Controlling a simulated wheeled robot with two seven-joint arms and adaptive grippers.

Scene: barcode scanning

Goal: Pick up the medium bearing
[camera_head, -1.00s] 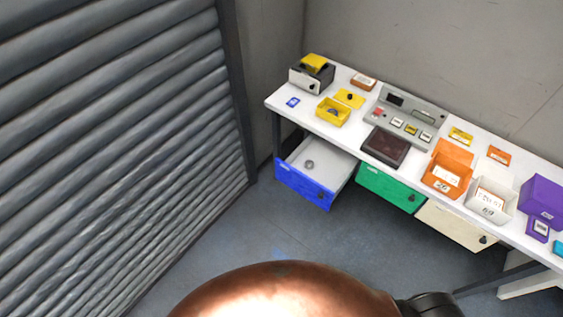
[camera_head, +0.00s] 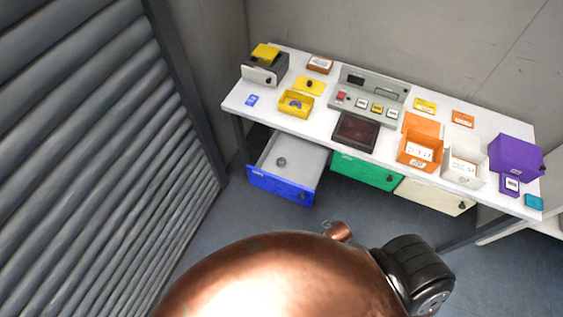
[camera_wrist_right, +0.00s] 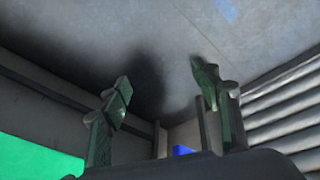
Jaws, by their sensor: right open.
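A small grey ring-shaped bearing (camera_head: 281,161) lies inside the open blue drawer (camera_head: 283,188) in the head view. It is too small to tell its size class. The yellow box (camera_head: 296,112) on the tabletop holds small bluish things that I cannot make out. My right gripper (camera_wrist_right: 160,88) is open and empty in the right wrist view, with the grey floor beyond its fingers. A bit of blue (camera_wrist_right: 182,150), likely the drawer, shows low between the fingers. No bearing shows in the wrist view. My left gripper is not in view.
The white table (camera_head: 240,104) carries a grey panel (camera_head: 350,103), a dark tray (camera_head: 356,132), an orange box (camera_head: 420,152), a white box (camera_head: 464,170) and a purple box (camera_head: 515,157). Closed green (camera_head: 366,172) and cream drawers (camera_head: 433,196) sit right of the blue one. A ribbed shutter (camera_head: 90,150) stands left.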

